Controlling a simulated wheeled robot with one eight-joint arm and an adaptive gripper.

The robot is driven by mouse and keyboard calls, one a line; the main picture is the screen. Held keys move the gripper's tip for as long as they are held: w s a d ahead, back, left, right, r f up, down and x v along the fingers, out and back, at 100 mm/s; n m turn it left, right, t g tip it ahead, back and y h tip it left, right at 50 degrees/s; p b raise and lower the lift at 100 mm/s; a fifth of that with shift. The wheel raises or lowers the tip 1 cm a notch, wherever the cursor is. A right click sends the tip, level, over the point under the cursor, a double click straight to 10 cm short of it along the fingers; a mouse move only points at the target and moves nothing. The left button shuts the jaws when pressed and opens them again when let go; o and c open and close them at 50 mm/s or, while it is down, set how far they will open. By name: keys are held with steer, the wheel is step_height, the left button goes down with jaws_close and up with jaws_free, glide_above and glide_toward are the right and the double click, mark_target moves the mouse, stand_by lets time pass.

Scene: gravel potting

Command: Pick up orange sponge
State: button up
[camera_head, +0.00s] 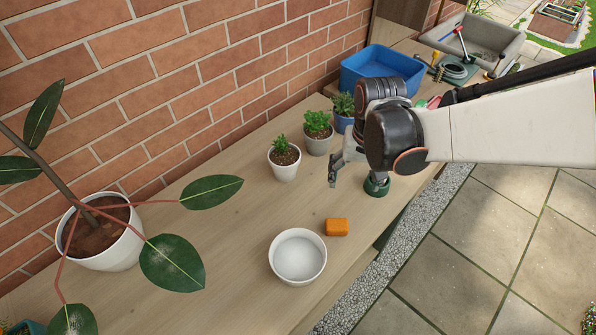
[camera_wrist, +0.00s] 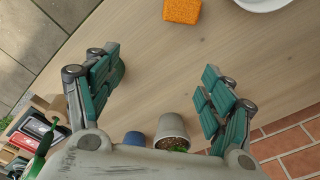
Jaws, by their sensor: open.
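The orange sponge (camera_head: 337,227) lies on the wooden bench, just right of a white bowl (camera_head: 298,257). In the wrist view the sponge (camera_wrist: 182,11) is at the top edge, ahead of the fingers and apart from them. My gripper (camera_head: 345,168) is above the bench, farther back than the sponge, beside the small potted plants. In the wrist view my gripper (camera_wrist: 160,85) has its two green-padded fingers spread wide, with only bare wood between them. The bowl (camera_wrist: 264,3) is partly cut off at the top right there.
Small potted plants (camera_head: 284,158) stand along the brick wall. A large leafy plant in a white pot (camera_head: 112,240) is at the left. A blue bin (camera_head: 383,65) and a grey sink (camera_head: 480,42) are at the back. Bare wood surrounds the sponge's far side; the bench edge is to its right.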

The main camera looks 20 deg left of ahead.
steer(key=s+a+f+n, duration=0.1)
steer(key=s, duration=0.5)
steer(key=b, duration=0.3)
glide_above(337, 223)
steer(key=shift+g, duration=0.4)
step_height(337, 223, down, 8)
steer(key=shift+s+a+r, duration=0.1)
steer(key=shift+s+r, duration=0.05)
steer(key=shift+f+b, duration=1.35)
steer(key=shift+f, duration=1.8)
steer(key=shift+r, duration=0.1)
steer(key=c, duration=1)
steer(key=shift+c, duration=0.2)
steer(key=shift+r, duration=0.1)
step_height(337, 223, up, 20)
steer(key=p, duration=1.3)
steer(key=shift+p, duration=0.3)
